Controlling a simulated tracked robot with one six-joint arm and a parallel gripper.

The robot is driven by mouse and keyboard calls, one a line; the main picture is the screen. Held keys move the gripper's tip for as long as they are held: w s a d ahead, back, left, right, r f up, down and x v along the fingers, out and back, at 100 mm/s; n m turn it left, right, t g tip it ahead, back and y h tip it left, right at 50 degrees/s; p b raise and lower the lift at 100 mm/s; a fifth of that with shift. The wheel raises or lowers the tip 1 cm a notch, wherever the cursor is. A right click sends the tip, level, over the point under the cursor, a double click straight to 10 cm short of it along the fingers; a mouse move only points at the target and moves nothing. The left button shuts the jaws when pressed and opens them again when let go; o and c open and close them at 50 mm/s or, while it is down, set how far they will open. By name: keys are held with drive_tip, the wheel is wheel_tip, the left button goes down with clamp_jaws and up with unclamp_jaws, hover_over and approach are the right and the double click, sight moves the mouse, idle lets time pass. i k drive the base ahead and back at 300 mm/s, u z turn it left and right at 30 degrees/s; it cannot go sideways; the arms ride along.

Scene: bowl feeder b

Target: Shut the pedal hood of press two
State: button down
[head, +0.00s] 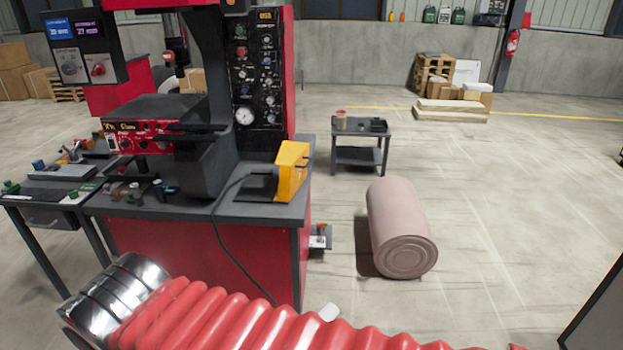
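A red and black press (267,80) stands on a red bench with a dark grey top. A yellow hood (291,171) stands steeply raised at the right end of that top, beside a flat black pedal base (257,187). The hood looks open, with the base uncovered to its left. A dark cable runs from near the base over the bench's front edge. I cannot read a number marking this as press two. My gripper is not in view.
Small parts lie on the bench's left side (133,203), beside a side table (48,195). A pinkish roll (398,226) lies on the floor to the right, with a small dark cart (359,145) behind it.

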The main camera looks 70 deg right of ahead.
sight(293, 158)
drive_tip(key=k, duration=0.6)
drive_tip(key=z, duration=1.8)
drive_tip(key=i, duration=1)
